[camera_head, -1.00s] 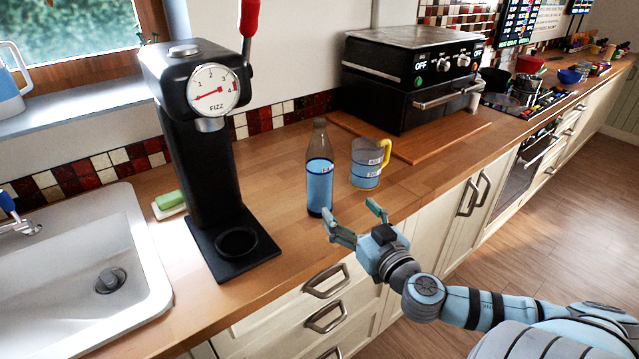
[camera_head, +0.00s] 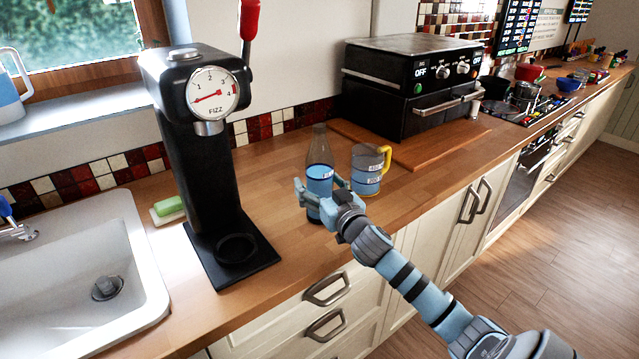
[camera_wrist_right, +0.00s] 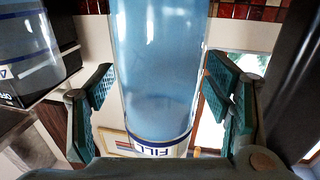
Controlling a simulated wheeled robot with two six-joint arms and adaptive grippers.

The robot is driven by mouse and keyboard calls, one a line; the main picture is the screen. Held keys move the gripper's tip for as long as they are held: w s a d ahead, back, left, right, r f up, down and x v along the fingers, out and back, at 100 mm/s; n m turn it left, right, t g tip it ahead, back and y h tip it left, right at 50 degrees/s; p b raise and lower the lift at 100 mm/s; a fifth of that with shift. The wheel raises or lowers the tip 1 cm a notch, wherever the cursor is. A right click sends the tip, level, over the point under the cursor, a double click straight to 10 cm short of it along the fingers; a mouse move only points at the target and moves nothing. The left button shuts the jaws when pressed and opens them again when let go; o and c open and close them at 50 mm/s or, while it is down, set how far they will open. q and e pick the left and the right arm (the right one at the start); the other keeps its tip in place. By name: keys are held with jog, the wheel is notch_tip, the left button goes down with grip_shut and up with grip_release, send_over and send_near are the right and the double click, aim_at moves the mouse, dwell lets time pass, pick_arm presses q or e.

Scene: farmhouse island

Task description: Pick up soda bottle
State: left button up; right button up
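The soda bottle (camera_head: 320,174), clear with blue liquid, stands upright on the wooden counter between the fizz machine and the measuring jug. My right gripper (camera_head: 322,190) is at the bottle, with its fingers on either side of the lower part. In the right wrist view the bottle (camera_wrist_right: 160,70) fills the middle, between the two open pads of the right gripper (camera_wrist_right: 165,98). Gaps show between the pads and the bottle. The bottle's lower front is partly hidden by the gripper in the head view. My left gripper is not in view.
The black fizz machine (camera_head: 195,150) stands left of the bottle. A measuring jug with yellow handle (camera_head: 368,170) stands close on the right. A wooden board (camera_head: 425,150) and black oven (camera_head: 410,85) are behind. The sink (camera_head: 130,235) is at far left.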

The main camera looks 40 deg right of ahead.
jog(key=c, duration=1.2)
jog(key=shift+o, duration=0.2)
jog(key=shift+r, duration=0.15)
notch_tip(320, 180, up, 20)
jog(key=p, duration=0.5)
send_over(320, 125)
